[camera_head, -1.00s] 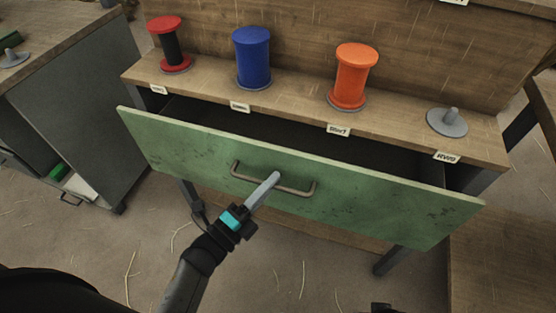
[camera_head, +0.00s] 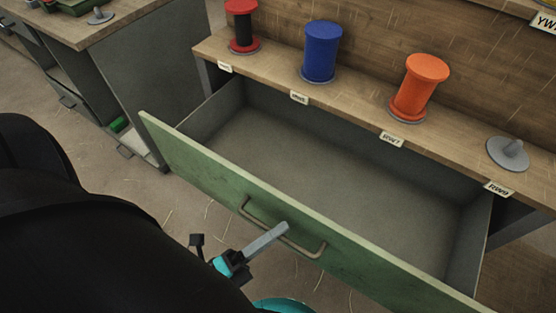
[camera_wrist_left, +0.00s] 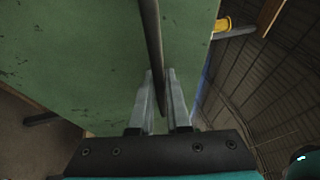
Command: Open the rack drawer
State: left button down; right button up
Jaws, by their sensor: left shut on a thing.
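The rack drawer (camera_head: 255,203) has a green front and stands well open, its grey inside (camera_head: 320,165) bare where it shows. Its bar handle (camera_head: 309,249) is on the front face. My left gripper (camera_head: 277,234) is shut on the handle. In the left wrist view the handle bar (camera_wrist_left: 153,45) runs between the two fingers of the left gripper (camera_wrist_left: 160,100), with the green front (camera_wrist_left: 90,60) behind. My right gripper is not in view.
On the rack shelf (camera_head: 275,80) above the drawer stand a red and black spool (camera_head: 243,28), a blue spool (camera_head: 321,52) and an orange spool (camera_head: 419,88). A grey holder (camera_head: 507,154) there is empty. A grey cabinet (camera_head: 165,70) stands at the left.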

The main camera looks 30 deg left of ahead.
pick_arm(q)
jog(key=c, duration=1.2)
grip_release()
jog(key=shift+o, duration=0.2)
jog(key=v, duration=1.5)
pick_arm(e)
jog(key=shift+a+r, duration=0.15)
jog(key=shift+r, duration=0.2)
pick_arm(q)
jog(key=shift+s, duration=0.1)
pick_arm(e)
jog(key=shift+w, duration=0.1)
